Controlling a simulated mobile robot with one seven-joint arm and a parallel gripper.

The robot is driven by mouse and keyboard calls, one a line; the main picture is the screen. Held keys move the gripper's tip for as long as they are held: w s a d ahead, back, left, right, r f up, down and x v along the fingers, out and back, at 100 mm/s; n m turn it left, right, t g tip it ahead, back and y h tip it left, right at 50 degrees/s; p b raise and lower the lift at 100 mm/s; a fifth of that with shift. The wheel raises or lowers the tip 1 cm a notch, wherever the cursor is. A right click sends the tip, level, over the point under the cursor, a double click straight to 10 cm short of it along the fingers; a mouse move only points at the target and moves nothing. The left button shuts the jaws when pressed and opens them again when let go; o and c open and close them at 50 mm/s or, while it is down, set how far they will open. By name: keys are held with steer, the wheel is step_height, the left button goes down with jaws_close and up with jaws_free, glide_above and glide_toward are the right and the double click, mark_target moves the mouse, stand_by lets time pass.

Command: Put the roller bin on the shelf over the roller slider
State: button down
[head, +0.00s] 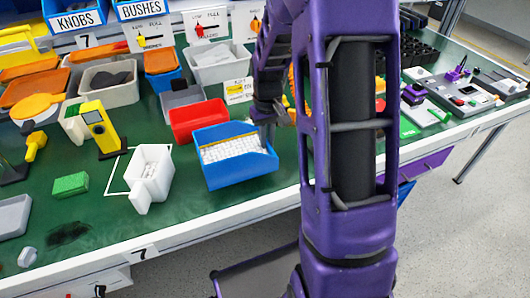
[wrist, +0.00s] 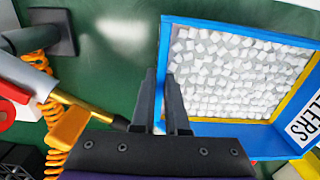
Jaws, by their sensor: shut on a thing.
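The roller bin (head: 240,172) is blue and full of small white rollers, with a yellow strip inside. In the wrist view the bin (wrist: 235,28) lies right of my fingers, with a label ending in "LLERS". In the wrist view my gripper (wrist: 163,98) is shut on the bin's side wall, one finger on each side. I cannot tell whether the bin touches the bench. Blue bins labelled KNOBS (head: 75,20) and BUSHES (head: 139,9) stand on the shelf at the upper left.
A white container with white rollers (head: 152,180) stands left of the bin. A red bin (head: 199,118) is close behind it. A yellow device (head: 101,128) and a green block (head: 71,185) are further left. An orange coiled cable (wrist: 60,125) is near my gripper.

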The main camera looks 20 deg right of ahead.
steer(key=shift+f, duration=1.7)
steer(key=shift+b, duration=0.3)
steer(key=shift+f, duration=0.15)
steer(key=c, duration=0.9)
jaws_free()
step_height(320, 180, up, 12)
steer(key=shift+r+p, duration=0.15)
steer(key=shift+p, duration=0.9)
